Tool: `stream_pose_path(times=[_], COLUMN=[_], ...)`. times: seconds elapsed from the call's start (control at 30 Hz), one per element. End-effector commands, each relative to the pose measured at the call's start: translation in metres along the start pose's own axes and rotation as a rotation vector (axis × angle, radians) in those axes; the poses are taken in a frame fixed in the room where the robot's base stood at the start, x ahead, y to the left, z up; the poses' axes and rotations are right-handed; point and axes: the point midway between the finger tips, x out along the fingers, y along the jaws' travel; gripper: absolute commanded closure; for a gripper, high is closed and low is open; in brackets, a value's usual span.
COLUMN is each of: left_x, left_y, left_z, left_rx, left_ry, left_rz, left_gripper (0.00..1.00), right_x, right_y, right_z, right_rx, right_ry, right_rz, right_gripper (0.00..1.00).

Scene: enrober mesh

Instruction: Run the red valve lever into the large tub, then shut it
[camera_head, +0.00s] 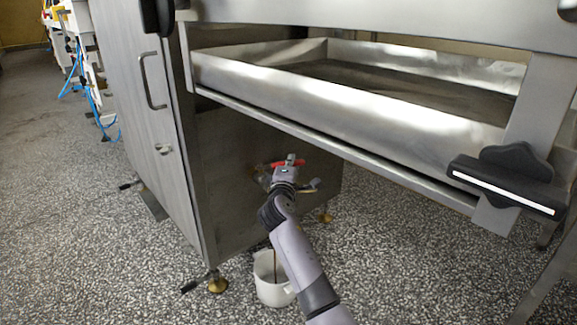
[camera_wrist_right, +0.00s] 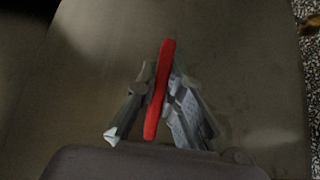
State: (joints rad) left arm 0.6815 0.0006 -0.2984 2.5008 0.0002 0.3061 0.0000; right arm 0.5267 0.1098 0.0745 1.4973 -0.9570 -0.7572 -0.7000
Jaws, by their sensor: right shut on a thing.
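The red valve lever (camera_head: 288,163) is on the steel cabinet's side, below the tray. It also shows in the right wrist view (camera_wrist_right: 160,88), running upright between the fingers. My right gripper (camera_head: 284,168) is shut on the lever; in the wrist view its fingers (camera_wrist_right: 158,97) sit on both sides of it. The white tub (camera_head: 272,291) stands on the floor below. A thin dark brown stream (camera_head: 275,265) runs down into it. The valve body is mostly hidden by my right gripper and arm. My left gripper is not in view.
A large steel tray (camera_head: 330,96) juts out above my right arm. The steel cabinet (camera_head: 150,120) with a door handle stands at left, on feet. A black clamp knob (camera_head: 510,175) sticks out at right. Speckled floor around the tub is clear.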

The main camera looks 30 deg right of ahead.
Motion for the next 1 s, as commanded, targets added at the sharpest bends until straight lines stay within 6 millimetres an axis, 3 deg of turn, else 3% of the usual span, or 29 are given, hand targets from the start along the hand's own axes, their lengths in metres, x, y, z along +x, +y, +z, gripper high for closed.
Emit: stream_pose_path(times=[0.07, 0.5, 1.0], left_x=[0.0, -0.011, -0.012], left_y=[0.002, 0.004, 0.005], left_z=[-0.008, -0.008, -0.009], left_rx=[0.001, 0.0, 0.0], left_ry=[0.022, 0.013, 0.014], left_rz=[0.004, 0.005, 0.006], left_gripper=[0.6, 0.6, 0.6], right_x=[-0.007, -0.032, -0.039], right_y=[-0.004, -0.002, -0.001], right_z=[-0.001, 0.006, 0.007], right_rx=[0.002, -0.003, -0.003], right_ry=[-0.07, -0.381, -0.476], right_rz=[-0.005, -0.003, -0.002], right_gripper=[1.0, 1.0, 1.0])
